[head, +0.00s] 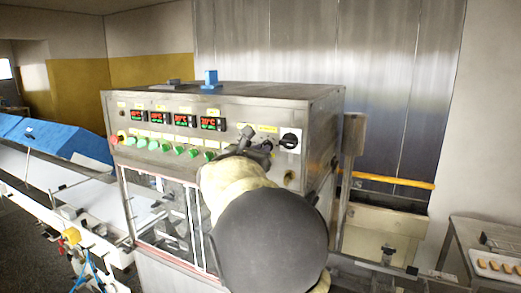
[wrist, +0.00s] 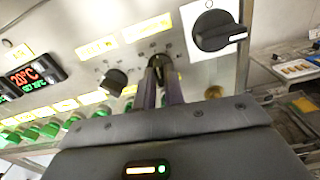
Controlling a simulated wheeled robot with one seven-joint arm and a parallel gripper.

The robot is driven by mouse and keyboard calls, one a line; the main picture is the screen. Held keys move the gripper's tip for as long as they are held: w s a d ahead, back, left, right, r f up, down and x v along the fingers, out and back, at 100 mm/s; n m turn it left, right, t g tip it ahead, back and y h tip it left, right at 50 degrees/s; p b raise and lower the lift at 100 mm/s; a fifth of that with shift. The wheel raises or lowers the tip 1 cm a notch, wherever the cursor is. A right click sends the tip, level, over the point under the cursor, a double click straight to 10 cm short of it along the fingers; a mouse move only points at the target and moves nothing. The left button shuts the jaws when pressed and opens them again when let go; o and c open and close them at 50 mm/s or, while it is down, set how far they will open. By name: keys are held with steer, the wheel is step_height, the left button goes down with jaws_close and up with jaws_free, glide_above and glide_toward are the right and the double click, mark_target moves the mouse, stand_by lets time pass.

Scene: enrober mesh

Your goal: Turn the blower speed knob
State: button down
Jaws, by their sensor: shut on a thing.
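My gripper (wrist: 160,78) reaches up to the control panel (head: 170,105), and its two narrow fingers are shut on a small dark knob (wrist: 158,61) under a yellow label. The fingers hide most of this knob. I cannot read the label, so I cannot tell from lettering that it is the blower speed knob. A second small dark knob (wrist: 115,80) stands just left of the fingers, untouched. In the head view my arm covers much of this area, with my gripper (head: 262,151) against the panel.
A large black rotary switch (wrist: 218,32) on a white plate sits close to the right of the fingers; it also shows in the head view (head: 290,140). Red-digit displays (head: 212,123) and green buttons (head: 180,150) lie left. A tray of biscuits (head: 495,266) stands at far right.

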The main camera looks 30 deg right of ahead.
steer(key=shift+n, duration=0.5)
steer(key=c, duration=1.5)
jaws_free()
steer(key=shift+a, duration=0.1)
steer(key=b+v, duration=0.6)
steer(key=v, duration=1.1)
steer(key=shift+s, duration=0.15)
steer(key=shift+f, duration=0.1)
